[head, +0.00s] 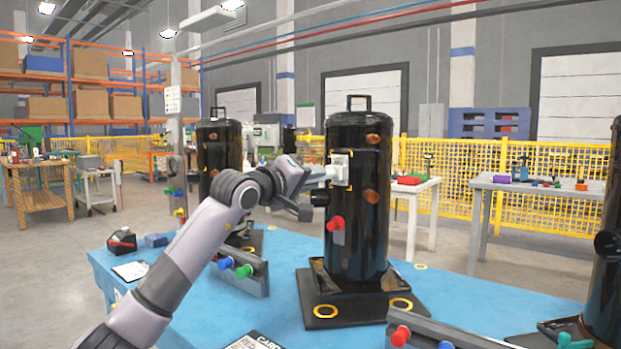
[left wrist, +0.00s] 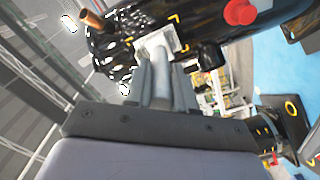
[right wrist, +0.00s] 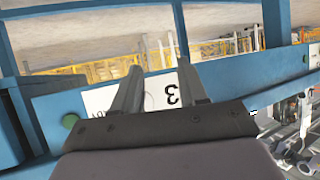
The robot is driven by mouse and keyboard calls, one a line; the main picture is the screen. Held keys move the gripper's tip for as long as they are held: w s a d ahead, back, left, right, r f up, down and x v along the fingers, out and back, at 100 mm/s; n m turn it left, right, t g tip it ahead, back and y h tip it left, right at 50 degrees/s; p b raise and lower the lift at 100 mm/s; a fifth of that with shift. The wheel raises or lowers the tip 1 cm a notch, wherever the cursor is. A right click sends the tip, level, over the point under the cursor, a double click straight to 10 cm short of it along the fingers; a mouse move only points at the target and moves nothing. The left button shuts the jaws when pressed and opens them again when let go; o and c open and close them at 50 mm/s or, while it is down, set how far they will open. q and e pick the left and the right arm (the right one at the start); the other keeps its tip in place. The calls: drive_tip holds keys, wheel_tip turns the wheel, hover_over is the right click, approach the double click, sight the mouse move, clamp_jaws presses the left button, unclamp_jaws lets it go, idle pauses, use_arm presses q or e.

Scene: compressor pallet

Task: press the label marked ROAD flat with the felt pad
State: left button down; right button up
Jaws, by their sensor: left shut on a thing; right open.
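A black upright compressor (head: 357,220) stands on the blue table in the head view. A pale square (head: 341,168) sits on its upper side among yellow corner marks; no lettering on it is readable. My left gripper (head: 307,180) is shut on the pale handle of the felt pad (left wrist: 162,82). The handle reaches to the pale square in both the head and left wrist views. I cannot tell where pad ends and label begins, or whether they touch. My right gripper (right wrist: 157,92) is open and empty in the right wrist view, outside the head view.
The blue table (head: 215,315) carries another black compressor (head: 216,160), racks with coloured knobs (head: 240,270), and a clipboard (head: 131,270). Part of a further black cylinder stands at the right edge. A blue frame with a white plate (right wrist: 165,92) lies behind my right fingers.

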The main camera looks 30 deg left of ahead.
use_arm(q)
drive_tip(key=shift+s+a+b, duration=0.1)
drive_tip(key=shift+s+b, duration=0.6)
drive_tip(key=shift+s, duration=1.05)
